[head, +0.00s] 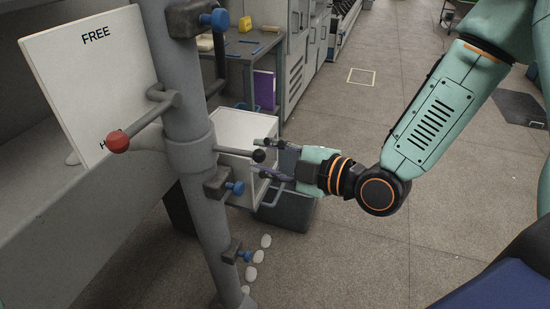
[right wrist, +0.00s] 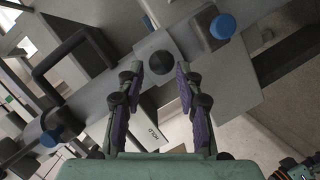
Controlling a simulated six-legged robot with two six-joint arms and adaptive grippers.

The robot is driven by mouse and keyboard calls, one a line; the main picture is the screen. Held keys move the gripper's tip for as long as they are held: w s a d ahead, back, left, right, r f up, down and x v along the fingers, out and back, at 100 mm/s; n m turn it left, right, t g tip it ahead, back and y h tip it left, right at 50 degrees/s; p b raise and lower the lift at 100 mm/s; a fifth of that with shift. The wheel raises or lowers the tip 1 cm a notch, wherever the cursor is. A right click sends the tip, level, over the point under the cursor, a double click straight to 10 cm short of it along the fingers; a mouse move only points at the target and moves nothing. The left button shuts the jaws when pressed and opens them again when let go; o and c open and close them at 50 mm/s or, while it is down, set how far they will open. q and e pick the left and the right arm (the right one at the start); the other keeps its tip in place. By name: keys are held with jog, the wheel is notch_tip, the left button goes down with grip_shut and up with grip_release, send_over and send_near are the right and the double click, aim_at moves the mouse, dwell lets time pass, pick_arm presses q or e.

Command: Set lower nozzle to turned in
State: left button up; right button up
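A grey upright column (head: 185,125) stands left of centre in the head view, with a collar around it. A short arm at the collar ends in a black ball knob (head: 258,156); no label marks it as the lower nozzle. My right gripper (head: 263,158) reaches in from the right, its fingers above and below this knob. In the right wrist view the fingers (right wrist: 160,72) are open, with the dark round knob (right wrist: 160,62) between and just beyond the tips. Gaps show on both sides. My left gripper is not in view.
A red-ball lever (head: 118,144) crosses a white board (head: 95,70) marked FREE, with partly hidden lettering below. Blue knobs on dark blocks sit on the column above (head: 216,18) and below (head: 236,187) the collar. A white box (head: 240,128) stands behind.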

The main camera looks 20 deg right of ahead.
jog(key=shift+v, duration=1)
